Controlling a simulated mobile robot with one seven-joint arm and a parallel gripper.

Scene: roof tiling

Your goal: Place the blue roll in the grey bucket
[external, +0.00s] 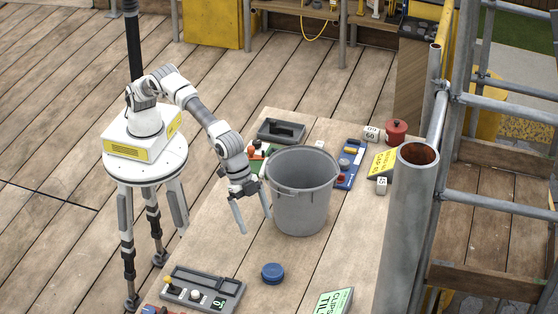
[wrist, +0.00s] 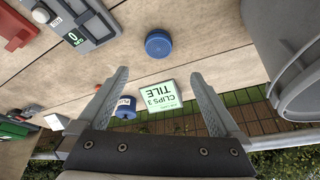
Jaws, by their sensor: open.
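A short, round blue roll (external: 272,273) lies flat on the wooden bench, in front of the grey bucket. It also shows at the top middle of the wrist view (wrist: 158,43). A second blue cylinder with a pale label (wrist: 126,107) shows near the left finger in the wrist view; I cannot tell which one is meant. The grey bucket (external: 302,205) stands upright on the bench; its side shows at the right of the wrist view (wrist: 283,35). My gripper (external: 252,212) is open and empty, left of the bucket, pointing down above the bench.
A grey switch tray (external: 203,290) lies at the front left. A green clips card (external: 333,302) lies at the front right. A dark tray (external: 281,131), a blue tray (external: 349,165) and a red pot (external: 396,131) are behind the bucket. A metal post (external: 405,225) stands right.

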